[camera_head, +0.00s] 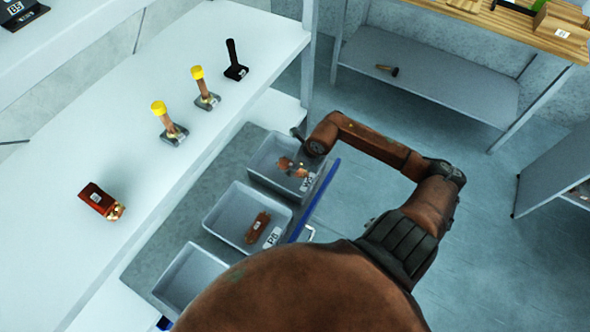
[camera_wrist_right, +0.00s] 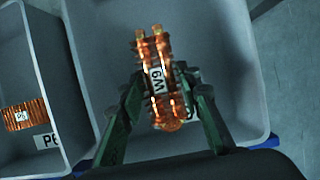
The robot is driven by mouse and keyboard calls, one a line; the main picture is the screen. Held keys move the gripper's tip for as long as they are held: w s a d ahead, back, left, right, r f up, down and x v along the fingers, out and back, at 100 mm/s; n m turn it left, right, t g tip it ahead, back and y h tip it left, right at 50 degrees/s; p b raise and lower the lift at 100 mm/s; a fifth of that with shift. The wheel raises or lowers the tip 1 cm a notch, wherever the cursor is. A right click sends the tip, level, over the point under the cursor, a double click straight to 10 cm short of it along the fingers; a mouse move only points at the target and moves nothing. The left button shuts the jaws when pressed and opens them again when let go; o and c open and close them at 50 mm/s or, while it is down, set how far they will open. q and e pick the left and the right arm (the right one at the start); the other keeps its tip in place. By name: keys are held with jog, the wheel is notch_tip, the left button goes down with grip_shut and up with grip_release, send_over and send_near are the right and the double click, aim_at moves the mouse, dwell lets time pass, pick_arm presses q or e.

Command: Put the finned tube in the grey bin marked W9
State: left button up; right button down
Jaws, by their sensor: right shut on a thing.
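The finned tube (camera_wrist_right: 163,85) is copper-coloured, bent in a U, with a white W9 label. My right gripper (camera_wrist_right: 160,103) is shut on it, one finger on each side. In the head view the tube (camera_head: 290,166) and right gripper (camera_head: 297,158) are over the grey bin (camera_head: 264,158), whose front label appears to read W9. In the wrist view the same bin (camera_wrist_right: 240,75) surrounds the tube; its height above the floor is hard to tell. My left gripper is not in view.
A neighbouring grey bin (camera_head: 222,215), labelled P6, holds another finned copper piece (camera_head: 257,227). An empty-looking bin (camera_head: 187,277) is nearer. A white table (camera_head: 150,85) on the left carries several labelled parts, including a red-brown block (camera_head: 97,199). A blue rail (camera_head: 320,200) runs beside the bins.

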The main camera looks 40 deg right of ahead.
jog(key=shift+w+d+f, duration=0.1)
jog(key=shift+d+f, duration=0.05)
jog(key=shift+f, duration=0.05)
jog(key=f, duration=0.3)
jog(key=shift+d+f, duration=0.25)
jog(key=shift+f, duration=0.05)
jog(key=c, duration=1.4)
grip_release()
jog(key=p+v, duration=0.1)
jog(key=v, duration=1.1)
